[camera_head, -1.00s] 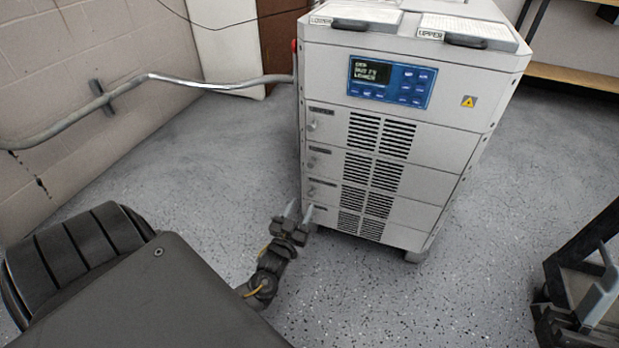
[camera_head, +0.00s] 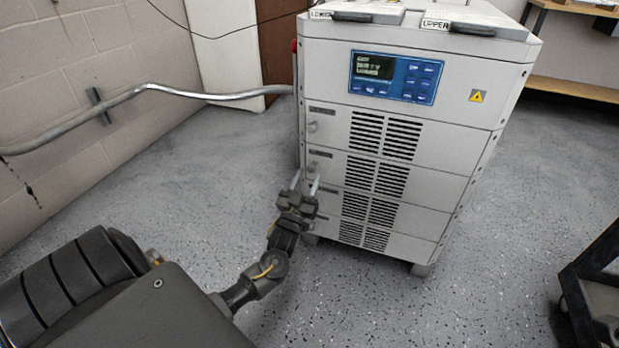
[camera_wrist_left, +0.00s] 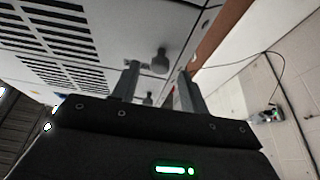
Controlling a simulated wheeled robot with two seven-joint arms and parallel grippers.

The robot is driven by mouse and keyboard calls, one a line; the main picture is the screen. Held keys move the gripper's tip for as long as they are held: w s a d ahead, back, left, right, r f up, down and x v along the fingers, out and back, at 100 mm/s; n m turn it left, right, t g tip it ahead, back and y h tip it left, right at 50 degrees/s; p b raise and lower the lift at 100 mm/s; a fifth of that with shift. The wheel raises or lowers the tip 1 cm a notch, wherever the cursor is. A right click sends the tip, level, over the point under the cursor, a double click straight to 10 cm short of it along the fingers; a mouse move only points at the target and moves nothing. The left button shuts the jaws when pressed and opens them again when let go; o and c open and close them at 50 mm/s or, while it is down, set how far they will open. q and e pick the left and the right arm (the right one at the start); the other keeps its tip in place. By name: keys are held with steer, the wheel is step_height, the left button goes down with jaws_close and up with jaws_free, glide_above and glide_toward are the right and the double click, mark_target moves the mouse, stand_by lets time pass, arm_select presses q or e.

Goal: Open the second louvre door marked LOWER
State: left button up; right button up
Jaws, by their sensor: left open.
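The light grey cabinet (camera_head: 400,145) has several stacked louvre doors with small knobs and dark label plates at their left side. The second louvre door from the top (camera_head: 405,178) looks shut; its label is too small to read. My left gripper (camera_head: 304,182) is open and empty at the cabinet's left front edge, with its fingers pointing up, just below the second door's knob (camera_head: 312,165). In the left wrist view a round dark knob (camera_wrist_left: 160,60) shows between and just beyond the fingertips, with no clear contact. My right gripper is out of view.
A blue control panel (camera_head: 395,77) sits above the doors. A dark cart (camera_head: 595,285) stands at the lower right. The speckled floor (camera_head: 400,310) before the cabinet is clear.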

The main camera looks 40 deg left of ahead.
arm_select(q)
steer(key=shift+x, duration=1.25)
steer(key=shift+c, duration=0.4)
jaws_close()
